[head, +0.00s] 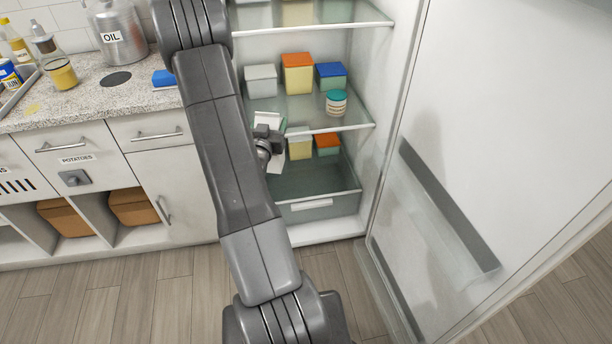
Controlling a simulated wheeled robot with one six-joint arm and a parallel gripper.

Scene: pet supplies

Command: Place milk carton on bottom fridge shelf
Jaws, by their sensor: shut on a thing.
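My gripper (268,145) is in front of the open fridge, partly hidden by my own arm. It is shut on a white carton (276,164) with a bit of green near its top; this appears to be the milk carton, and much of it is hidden. The carton shows at the height of the middle shelf's front edge and just below it. The bottom shelf (320,184) is a glass surface above a clear drawer. Whether the carton touches any shelf cannot be told.
Yellow (300,148) and orange-lidded (327,143) containers stand at the back of the lower space. The middle shelf (310,117) above holds several boxes and a teal-lidded jar (336,103). The fridge door (490,150) stands open at the right. A counter (120,95) is at the left.

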